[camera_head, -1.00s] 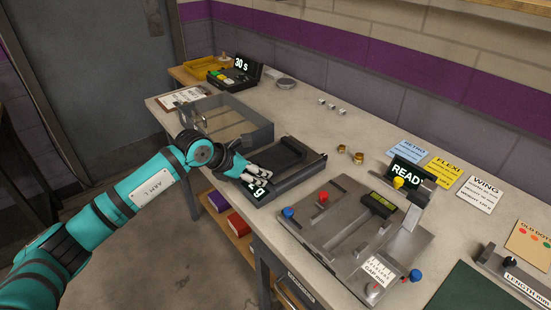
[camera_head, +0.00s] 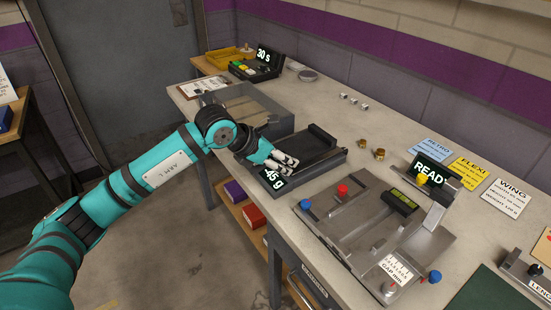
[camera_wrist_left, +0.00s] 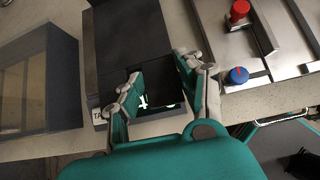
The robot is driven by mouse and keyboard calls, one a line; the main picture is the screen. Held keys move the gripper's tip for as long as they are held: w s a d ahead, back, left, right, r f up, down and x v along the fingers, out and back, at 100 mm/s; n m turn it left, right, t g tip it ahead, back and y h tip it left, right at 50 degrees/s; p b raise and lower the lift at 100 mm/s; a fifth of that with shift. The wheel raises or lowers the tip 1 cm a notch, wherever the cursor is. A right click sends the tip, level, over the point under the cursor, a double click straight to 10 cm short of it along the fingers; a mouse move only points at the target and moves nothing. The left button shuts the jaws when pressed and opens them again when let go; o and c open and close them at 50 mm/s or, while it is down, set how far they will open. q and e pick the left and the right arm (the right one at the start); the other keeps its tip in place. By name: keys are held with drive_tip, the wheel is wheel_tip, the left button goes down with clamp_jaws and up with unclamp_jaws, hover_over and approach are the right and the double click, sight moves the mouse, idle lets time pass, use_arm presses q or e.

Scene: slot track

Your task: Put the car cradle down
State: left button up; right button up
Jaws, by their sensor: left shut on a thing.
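The car cradle (camera_head: 303,146), a long dark tray with a raised far end, lies on or just over the scale (camera_head: 318,164) on the bench. I cannot tell whether it bears fully on the scale. My left gripper (camera_head: 285,161) is at its near end, over the scale's lit display (camera_head: 274,179), which reads about 45 g and is partly covered. In the left wrist view my left gripper (camera_wrist_left: 157,88) is shut on a dark part of the cradle (camera_wrist_left: 132,38) between its fingers. My right gripper is not in view.
A grey open-topped box (camera_head: 262,118) stands close left of the scale. A metal fixture (camera_head: 345,235) with red and blue knobs stands close right. Brass parts (camera_head: 379,153) and small metal blocks (camera_head: 354,100) lie behind. The bench's front edge is near the gripper.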

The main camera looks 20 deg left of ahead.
use_arm(q)
drive_tip(key=s+d+r+b, duration=0.1)
drive_tip(key=s+d+b, duration=0.1)
drive_tip(key=s+d, duration=0.55)
drive_tip(key=s+a+r+n+t+y+p, duration=0.2)
drive_tip(key=a+r+n+y+p, duration=0.1)
drive_tip(key=a+r+n+y, duration=0.2)
drive_tip(key=a+r+n, duration=0.2)
drive_tip(key=a+r, duration=0.2)
drive_tip(key=r, duration=0.1)
drive_tip(key=shift+s+a+n+y, duration=0.2)
drive_tip(key=shift+a+n+y, duration=0.1)
drive_tip(key=shift+a, duration=0.05)
drive_tip(key=shift+r, duration=0.1)
